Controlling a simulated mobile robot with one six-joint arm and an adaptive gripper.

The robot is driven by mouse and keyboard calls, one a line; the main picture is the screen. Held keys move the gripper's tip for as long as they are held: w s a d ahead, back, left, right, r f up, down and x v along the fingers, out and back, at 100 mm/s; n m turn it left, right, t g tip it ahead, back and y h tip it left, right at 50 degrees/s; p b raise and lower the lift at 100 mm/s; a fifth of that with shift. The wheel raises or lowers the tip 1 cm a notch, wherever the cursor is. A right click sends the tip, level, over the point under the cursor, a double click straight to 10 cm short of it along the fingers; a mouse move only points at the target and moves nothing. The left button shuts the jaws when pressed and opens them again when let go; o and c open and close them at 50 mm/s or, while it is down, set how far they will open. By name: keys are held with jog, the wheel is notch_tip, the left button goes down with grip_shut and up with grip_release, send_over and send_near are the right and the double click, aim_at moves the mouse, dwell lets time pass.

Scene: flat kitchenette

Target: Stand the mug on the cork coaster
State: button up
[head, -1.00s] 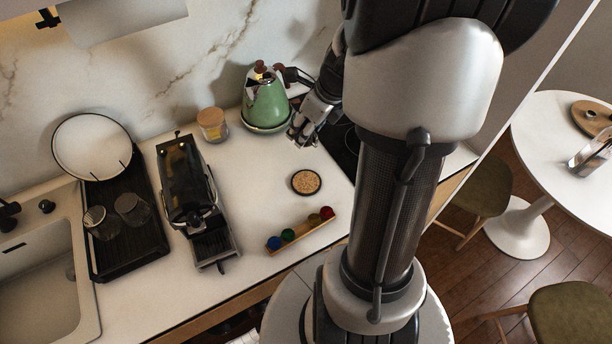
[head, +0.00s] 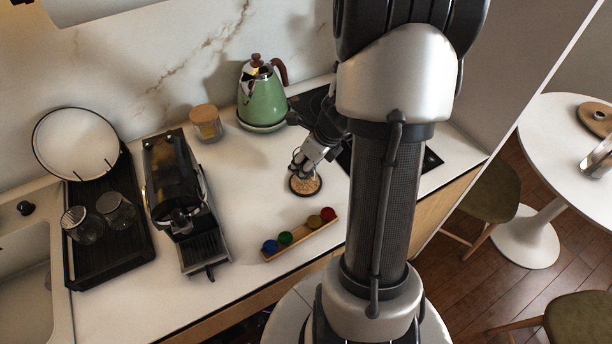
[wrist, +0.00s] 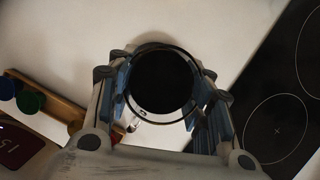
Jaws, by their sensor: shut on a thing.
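My gripper (head: 304,162) is over the back part of the round cork coaster (head: 306,187) in the head view, hiding some of it. In the wrist view my gripper (wrist: 160,82) is shut on the mug (wrist: 162,78), with a finger on each side. The mug shows as a round rim around a very dark inside, seen from above. In the head view the mug is hard to make out between the fingers. In the wrist view the coaster is hidden. I cannot tell whether the mug touches the coaster.
A wooden strip with several coloured balls (head: 300,236) lies in front of the coaster. The green kettle (head: 262,98) and a lidded jar (head: 206,123) stand behind. A black hob (wrist: 285,105) is to the right. A coffee machine (head: 178,185) and dark rack (head: 105,250) are left.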

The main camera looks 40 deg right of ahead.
jog(key=shift+f+b, duration=1.3)
jog(key=shift+f, duration=0.8)
jog(key=shift+f, duration=0.15)
jog(key=o, duration=1.3)
jog(key=shift+o, duration=0.2)
jog(key=shift+r, duration=0.25)
jog(key=p+v, duration=0.6)
jog(key=v, duration=0.6)
